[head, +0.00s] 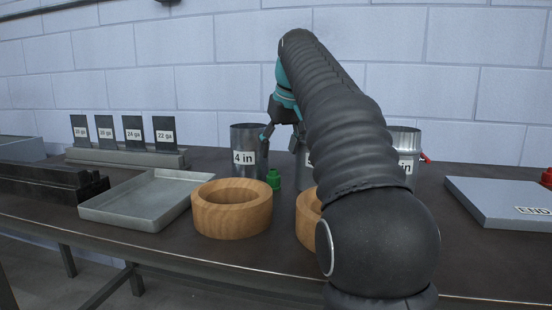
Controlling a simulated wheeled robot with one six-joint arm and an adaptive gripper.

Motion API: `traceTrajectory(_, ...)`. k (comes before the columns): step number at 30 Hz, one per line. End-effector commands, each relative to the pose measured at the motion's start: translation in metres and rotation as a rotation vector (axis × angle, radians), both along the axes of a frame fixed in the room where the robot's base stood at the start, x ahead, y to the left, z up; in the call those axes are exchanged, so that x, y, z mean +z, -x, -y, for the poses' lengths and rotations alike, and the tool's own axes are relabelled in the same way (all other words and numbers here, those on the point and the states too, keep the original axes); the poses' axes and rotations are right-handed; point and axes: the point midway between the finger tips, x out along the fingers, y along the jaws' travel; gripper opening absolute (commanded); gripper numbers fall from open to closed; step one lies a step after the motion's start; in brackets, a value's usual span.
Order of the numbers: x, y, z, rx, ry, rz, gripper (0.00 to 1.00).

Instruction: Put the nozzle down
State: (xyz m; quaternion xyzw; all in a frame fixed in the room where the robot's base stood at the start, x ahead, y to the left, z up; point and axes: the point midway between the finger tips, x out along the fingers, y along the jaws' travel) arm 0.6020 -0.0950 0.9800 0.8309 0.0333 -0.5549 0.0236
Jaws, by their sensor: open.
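A small green piece (273,179), which looks like the nozzle, stands on the dark table (150,185) between the 4 in metal cylinder and the wooden ring. My gripper (279,137) is above it, beside the upper part of the 4 in cylinder (247,140). Its jaws are open, with no object visible between them. My own arm crosses the middle of the view and hides part of the gripper and the table behind it.
A wooden ring (231,222) is in front, with another (309,213) partly behind my arm. More metal cylinders (405,143) stand at the back. A shallow metal tray (140,207) and a rack of gauge plates (125,157) are left. A grey END plate (495,198) lies right.

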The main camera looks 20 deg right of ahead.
Motion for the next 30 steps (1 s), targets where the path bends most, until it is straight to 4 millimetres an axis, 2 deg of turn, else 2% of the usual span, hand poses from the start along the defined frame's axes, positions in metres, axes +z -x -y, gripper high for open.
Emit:
traceTrajectory(3,0.016,0.006,0.001,0.000,0.000,0.001,0.64)
traceTrajectory(8,0.025,0.009,-0.001,0.004,0.000,0.000,0.66)
traceTrajectory(13,0.028,0.007,-0.032,0.047,0.023,0.003,0.66)
traceTrajectory(16,0.032,0.010,-0.041,-0.060,0.041,-0.004,0.66)
traceTrajectory(24,0.038,0.018,-0.025,-0.400,0.015,-0.002,0.66)
traceTrajectory(30,0.025,0.014,-0.022,-0.456,-0.003,-0.001,0.66)
